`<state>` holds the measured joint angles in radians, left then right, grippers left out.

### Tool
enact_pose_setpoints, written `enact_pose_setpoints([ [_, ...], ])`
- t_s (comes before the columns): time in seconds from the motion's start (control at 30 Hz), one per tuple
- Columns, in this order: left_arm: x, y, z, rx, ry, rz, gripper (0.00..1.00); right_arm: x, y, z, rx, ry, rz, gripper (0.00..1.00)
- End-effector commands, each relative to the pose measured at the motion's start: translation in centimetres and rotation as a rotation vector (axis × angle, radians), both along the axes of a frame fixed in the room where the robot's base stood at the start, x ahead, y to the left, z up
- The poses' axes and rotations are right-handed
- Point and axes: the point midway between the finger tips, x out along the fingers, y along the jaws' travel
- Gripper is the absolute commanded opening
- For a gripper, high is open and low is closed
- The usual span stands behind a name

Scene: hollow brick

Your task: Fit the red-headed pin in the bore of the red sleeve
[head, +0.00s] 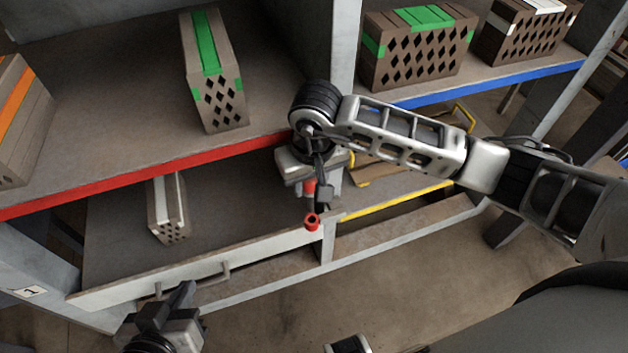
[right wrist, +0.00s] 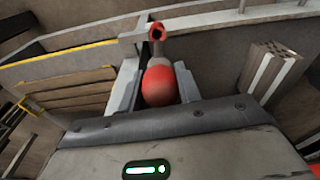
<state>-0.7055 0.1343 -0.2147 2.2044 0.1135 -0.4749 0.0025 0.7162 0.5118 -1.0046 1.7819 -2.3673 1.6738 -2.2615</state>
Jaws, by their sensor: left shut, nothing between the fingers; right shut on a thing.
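The red sleeve (head: 312,222) sits at the right end of the drawer's front panel, its dark bore facing up. It also shows in the right wrist view (right wrist: 157,32), beyond my fingertips. My right gripper (head: 311,178) points down just above and behind the sleeve. It is shut on the red-headed pin (right wrist: 160,86), whose round red head lies between the fingers (right wrist: 157,90). A grey part of the pin shows beyond the head, towards the sleeve; its tip is not clear. The pin appears apart from the sleeve. My left gripper (head: 178,305) is shut and empty at lower left.
The open drawer (head: 205,268) holds a hollow brick with a white stripe (head: 166,207). The red-edged shelf (head: 150,170) above carries green-striped (head: 210,70) and orange-striped (head: 20,120) bricks. A blue-edged shelf (head: 490,82) is at the right. The floor in front is clear.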

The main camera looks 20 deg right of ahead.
Motion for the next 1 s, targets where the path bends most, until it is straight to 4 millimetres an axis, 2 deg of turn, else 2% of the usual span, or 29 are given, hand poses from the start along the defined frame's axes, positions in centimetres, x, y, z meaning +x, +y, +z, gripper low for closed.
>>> enact_pose_setpoints([
  [0.3, 0.2, 0.1, -0.4, 0.003, -0.014, 0.001, 0.00, 0.0, 0.0, -1.7, 0.001, 0.000, -0.002, 0.05],
  [0.57, 0.3, 0.1, 0.1, 0.002, -0.023, 0.001, 0.00, 0.0, -0.1, -1.6, 0.001, -0.001, -0.001, 0.05],
  [1.0, 0.3, 0.1, -1.4, 0.003, -0.016, 0.000, 0.00, -0.2, 0.0, -2.5, 0.001, -0.001, -0.001, 0.05],
])
